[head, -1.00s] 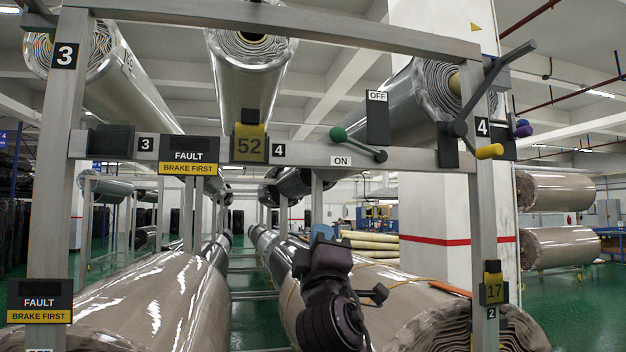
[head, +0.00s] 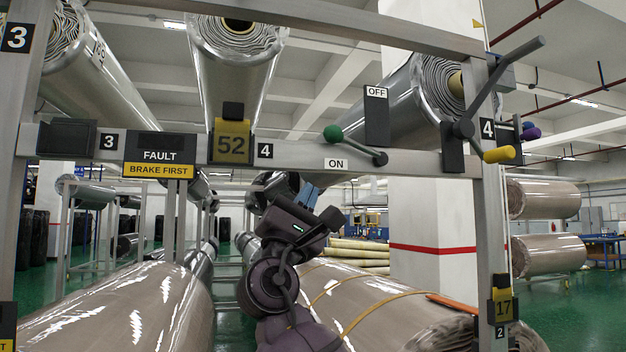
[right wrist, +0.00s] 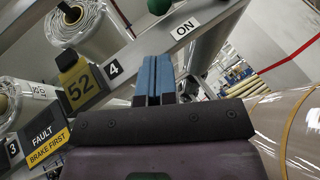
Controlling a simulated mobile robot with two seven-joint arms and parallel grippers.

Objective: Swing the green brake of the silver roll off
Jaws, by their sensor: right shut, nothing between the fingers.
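The silver roll (head: 405,108) sits at the upper right behind the rack's crossbar. Its brake lever has a green knob (head: 333,134) pointing left, above the ON label (head: 336,164), with its pivot at the right end. The OFF label (head: 377,92) is above the pivot. My right gripper (head: 309,190) has blue fingers, shut and empty, below the crossbar and lower left of the green knob, apart from it. In the right wrist view the blue fingers (right wrist: 154,78) are together, and the knob (right wrist: 160,5) is cut off at the top edge. My left gripper is not in view.
A crank with a yellow handle (head: 499,155) sits on the right post. A 52 tag (head: 232,148) and a FAULT, BRAKE FIRST sign (head: 160,156) are on the crossbar. Brown wrapped rolls (head: 120,308) lie below. Open space shows between the lower rolls.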

